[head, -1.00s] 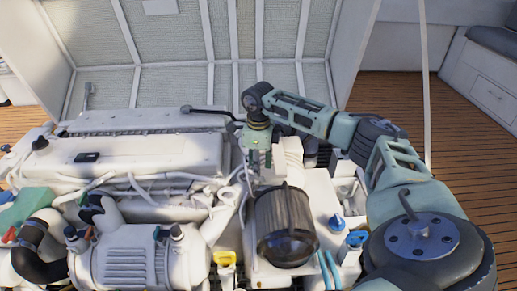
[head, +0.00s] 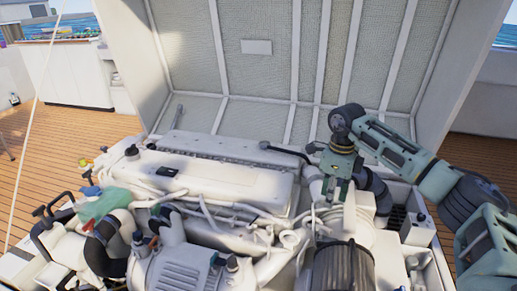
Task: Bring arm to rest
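My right arm (head: 438,180) comes in from the right edge of the head view, with its green and dark grey links bent over the engine. Its wrist is at the top and my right gripper (head: 335,190) hangs down from it, over the back right part of the white engine (head: 215,180). The fingertips are small and partly lost among the engine parts, so I cannot tell whether they are open or whether they touch anything. Nothing is clearly held. My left arm and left gripper are not in view.
The raised hatch lid (head: 270,80) stands behind the engine, close behind my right wrist. A black-ended lever (head: 285,151) lies just left of the gripper. A dark cylindrical filter (head: 343,268) is in front of it. Wooden deck (head: 70,140) is open at the left.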

